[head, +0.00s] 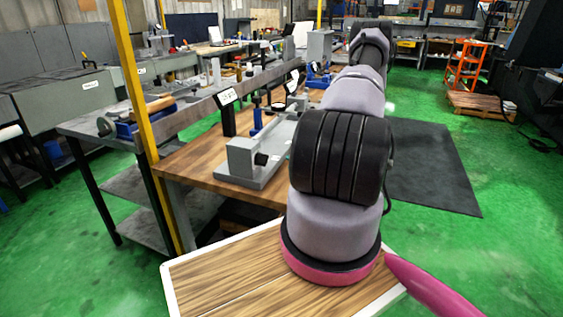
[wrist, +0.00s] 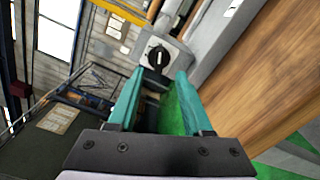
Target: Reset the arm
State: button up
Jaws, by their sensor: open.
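My arm stands up in the middle of the head view and stretches forward, away from the camera, beside the wooden workbench (head: 215,156). The gripper end is hidden behind the arm's own links in the head view. In the wrist view my gripper (wrist: 156,82) shows two teal fingers, apart and with nothing between them. Beyond the fingertips is a grey block with a black knob (wrist: 158,57). The wooden bench surface (wrist: 255,80) lies to the right of the fingers, and the wrist view is tilted.
A yellow post (head: 135,75) rises at the bench's left end. An orange shelf (head: 466,65) stands at the back right. Green floor with a dark mat (head: 435,165) lies open on the right.

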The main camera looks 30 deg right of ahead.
jog(key=shift+v, duration=0.95)
jog(key=s+a+r+n+g, duration=0.1)
jog(key=a+r+n+g, duration=0.65)
jog(key=r+n, duration=0.35)
jog(key=a+r+n+g, duration=0.6)
jog(key=a+r+n, duration=0.2)
jog(key=r+n, duration=0.3)
jog(key=s+a+r+n+t+h, duration=0.3)
jog(key=s+r+n+h, duration=0.1)
jog(key=r+n, duration=0.4)
jog(key=s+a+r+n+t+h, duration=0.3)
jog(key=s+r+n+h, duration=0.2)
jog(key=r+n, duration=0.3)
jog(key=shift+v, duration=1)
jog(key=shift+w+a+r+t, duration=0.1)
jog(key=shift+a+t, duration=0.15)
jog(key=shift+a, duration=0.05)
